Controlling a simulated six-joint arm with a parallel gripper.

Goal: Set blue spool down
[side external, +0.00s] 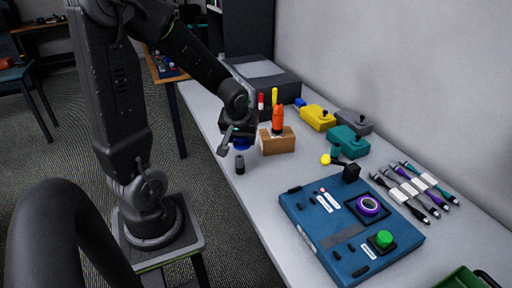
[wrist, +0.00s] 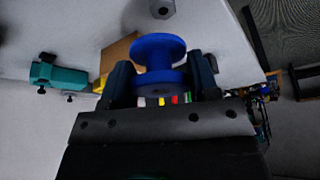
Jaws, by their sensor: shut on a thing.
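The blue spool (wrist: 158,52) sits between the two fingers of my gripper (wrist: 161,80) in the wrist view, with its round flange facing outward. The fingers are shut on it, one on each side. In the side view the spool (side external: 241,142) shows only as a small blue patch under my gripper (side external: 234,138), low over the grey table near its left edge. My wrist hides most of it there. I cannot tell whether it touches the table.
A dark grey cylinder (side external: 240,164) stands close in front of my gripper. A brown block (side external: 277,141) with an orange tool (side external: 278,118) is just right. Yellow (side external: 318,117) and teal (side external: 348,140) boxes, a blue panel (side external: 335,259) and several cables (side external: 417,186) lie farther right.

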